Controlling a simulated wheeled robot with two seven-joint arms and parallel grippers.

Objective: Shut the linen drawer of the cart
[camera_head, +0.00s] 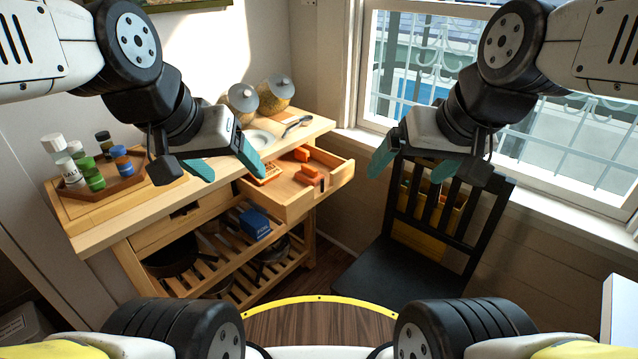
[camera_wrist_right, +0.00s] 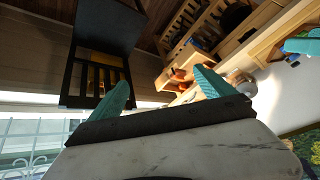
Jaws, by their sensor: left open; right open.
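The wooden cart (camera_head: 120,226) stands on the left, with a light wood top. One drawer (camera_head: 289,212) at its right part is pulled out and holds orange items (camera_head: 309,174) and a small orange-and-white packet (camera_head: 268,174). I cannot tell from its contents whether it is the linen drawer. My left gripper (camera_head: 228,166) is open and empty above the cart, left of the open drawer. My right gripper (camera_head: 412,166) is open and empty in the air, right of the drawer and in front of the chair. In the right wrist view, the open drawer (camera_wrist_right: 176,76) appears beyond the teal fingers (camera_wrist_right: 162,82).
A black chair (camera_head: 385,277) stands right of the cart, below the window. The cart top holds a tray (camera_head: 120,184) with several bottles, two glass jars (camera_head: 275,97) and a plate (camera_head: 259,138). Pans and a blue box (camera_head: 254,224) sit on the slatted shelves.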

